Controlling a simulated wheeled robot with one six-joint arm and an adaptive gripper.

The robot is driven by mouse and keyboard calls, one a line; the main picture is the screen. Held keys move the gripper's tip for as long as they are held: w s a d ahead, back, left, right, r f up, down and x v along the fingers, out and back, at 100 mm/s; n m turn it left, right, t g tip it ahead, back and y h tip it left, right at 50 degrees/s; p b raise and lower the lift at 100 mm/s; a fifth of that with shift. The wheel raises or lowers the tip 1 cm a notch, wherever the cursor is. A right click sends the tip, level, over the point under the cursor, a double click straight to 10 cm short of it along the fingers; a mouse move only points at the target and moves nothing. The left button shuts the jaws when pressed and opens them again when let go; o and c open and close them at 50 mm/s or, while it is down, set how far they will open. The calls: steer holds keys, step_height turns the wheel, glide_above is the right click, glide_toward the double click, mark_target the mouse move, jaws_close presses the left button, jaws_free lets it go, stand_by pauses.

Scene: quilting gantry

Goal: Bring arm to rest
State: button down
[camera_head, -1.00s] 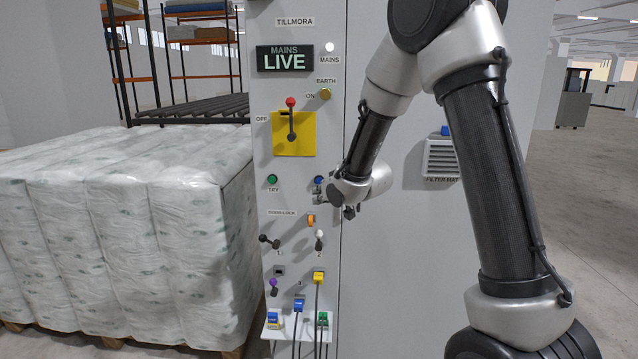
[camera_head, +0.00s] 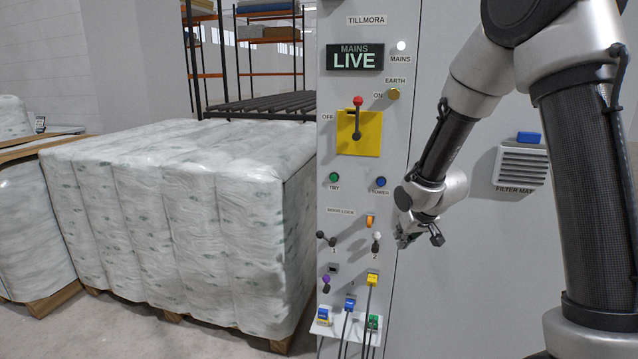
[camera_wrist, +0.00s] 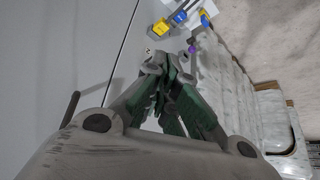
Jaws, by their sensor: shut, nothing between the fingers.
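My gripper (camera_head: 402,238) is in front of the grey cabinet panel (camera_head: 440,300), just right of the column of switches. In the wrist view its fingers (camera_wrist: 168,98) are shut with nothing between them. The arm reaches down from the upper right in the head view. The gripper appears apart from the controls, close to the white-tipped lever (camera_head: 377,237). The blue button (camera_head: 381,182) and the orange door-lock part (camera_head: 370,221) are in plain view to its left.
The red-knobbed mains lever (camera_head: 357,101) points up on its yellow plate, under a LIVE sign (camera_head: 354,57). Yellow (camera_head: 372,279) and blue (camera_head: 349,303) plugs with cables sit below. Wrapped bales (camera_head: 180,210) on pallets fill the left. A filter vent (camera_head: 522,165) is at right.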

steer(key=s+d+r, duration=0.3)
steer(key=s+r, duration=0.3)
steer(key=s, duration=0.5)
steer(key=s+d+r+m+g+h, duration=0.1)
steer(key=s+d+r, duration=0.2)
steer(key=s+r, duration=0.3)
steer(key=s+d+r+g, duration=0.1)
steer(key=s+d+r, duration=0.3)
steer(key=s, duration=1.2)
step_height(320, 180, up, 3)
steer(key=shift+f+m, duration=0.15)
steer(key=shift+m, duration=0.25)
steer(key=shift+d, duration=0.1)
